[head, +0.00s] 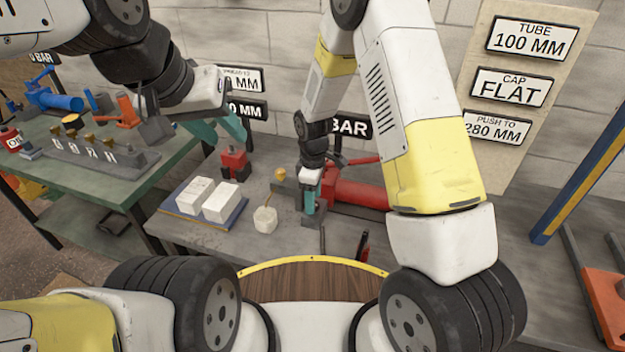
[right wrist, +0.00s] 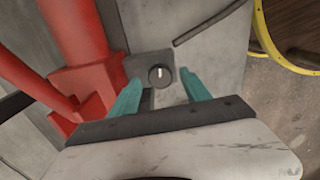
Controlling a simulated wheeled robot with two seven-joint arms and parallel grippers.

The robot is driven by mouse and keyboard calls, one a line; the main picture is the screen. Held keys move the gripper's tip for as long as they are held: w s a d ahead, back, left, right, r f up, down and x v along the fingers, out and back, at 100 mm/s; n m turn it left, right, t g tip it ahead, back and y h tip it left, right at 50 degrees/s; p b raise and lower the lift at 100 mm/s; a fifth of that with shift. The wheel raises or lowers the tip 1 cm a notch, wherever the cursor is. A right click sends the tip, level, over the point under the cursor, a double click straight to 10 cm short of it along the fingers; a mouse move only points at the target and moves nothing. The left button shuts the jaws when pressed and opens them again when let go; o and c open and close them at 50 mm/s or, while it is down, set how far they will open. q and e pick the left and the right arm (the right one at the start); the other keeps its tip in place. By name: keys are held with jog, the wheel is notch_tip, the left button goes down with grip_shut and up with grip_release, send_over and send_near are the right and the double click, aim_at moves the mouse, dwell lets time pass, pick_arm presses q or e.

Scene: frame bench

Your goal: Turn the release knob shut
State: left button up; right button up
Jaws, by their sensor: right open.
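The release knob (right wrist: 159,75) is a small dark round dial with a white mark, on a grey block (right wrist: 135,66) beside the red pump (right wrist: 80,40). In the right wrist view its mark points up the picture. My right gripper (right wrist: 158,88) is open, its teal fingers apart on either side of the knob, which shows between them; I cannot tell whether they touch it. In the head view my right gripper (head: 309,203) points down beside the red pump (head: 358,192) and hides the knob. My left gripper (head: 218,128) is open and empty over the bench's back left.
Two white blocks (head: 221,201) lie on a blue tray (head: 178,213), with a pale lump (head: 265,219) beside it. A red block (head: 235,165) stands behind. A green table (head: 130,186) holds tools at left. A dark rod (right wrist: 212,22) lies near the knob.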

jog(key=shift+f, duration=0.7)
grip_shut()
